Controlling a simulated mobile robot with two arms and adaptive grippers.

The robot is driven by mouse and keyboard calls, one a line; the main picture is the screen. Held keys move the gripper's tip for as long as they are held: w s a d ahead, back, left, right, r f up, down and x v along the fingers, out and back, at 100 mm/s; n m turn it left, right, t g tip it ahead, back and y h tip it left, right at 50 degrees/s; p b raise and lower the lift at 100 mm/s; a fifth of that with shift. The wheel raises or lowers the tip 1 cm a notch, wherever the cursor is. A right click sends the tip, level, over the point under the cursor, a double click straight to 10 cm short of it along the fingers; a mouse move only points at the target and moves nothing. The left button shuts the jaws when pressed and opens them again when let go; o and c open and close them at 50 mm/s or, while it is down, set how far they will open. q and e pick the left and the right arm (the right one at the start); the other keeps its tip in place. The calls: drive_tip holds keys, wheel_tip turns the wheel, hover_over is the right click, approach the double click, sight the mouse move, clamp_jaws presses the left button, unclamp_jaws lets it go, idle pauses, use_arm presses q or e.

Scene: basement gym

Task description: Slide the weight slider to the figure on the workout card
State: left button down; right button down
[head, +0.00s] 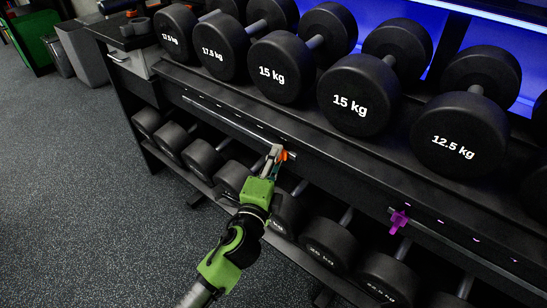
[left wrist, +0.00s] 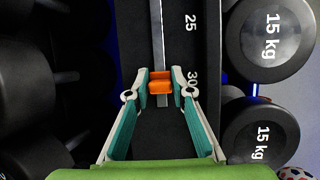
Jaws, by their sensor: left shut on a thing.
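An orange slider (head: 284,155) sits on a metal rail (head: 222,122) along the front of the dumbbell rack. My left gripper (head: 274,153) is shut on it. In the left wrist view the orange slider (left wrist: 160,83) lies between the two fingertips of my left gripper (left wrist: 160,76). The printed figure 30 (left wrist: 192,77) is level with the slider, and the figure 25 (left wrist: 190,22) is further up the rail. I cannot make out a workout card in either view. My right gripper is not in view.
A purple slider (head: 398,221) sits on another rail section to the right. Large dumbbells (head: 362,95) line the upper shelf, and more dumbbells (head: 330,243) fill the lower shelf close to my left arm. The speckled floor (head: 90,190) at left is clear.

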use_arm(q)
drive_tip(key=c, duration=2)
unclamp_jaws()
drive_tip(key=shift+s+d+f, duration=0.15)
drive_tip(key=shift+d, duration=0.05)
drive_tip(key=shift+c, duration=0.2)
drive_tip(key=shift+o, duration=1)
drive_tip(key=shift+s, duration=0.15)
drive_tip(key=v, duration=1.1)
drive_tip(key=shift+s+a, duration=0.25)
drive_tip(key=shift+s, duration=0.1)
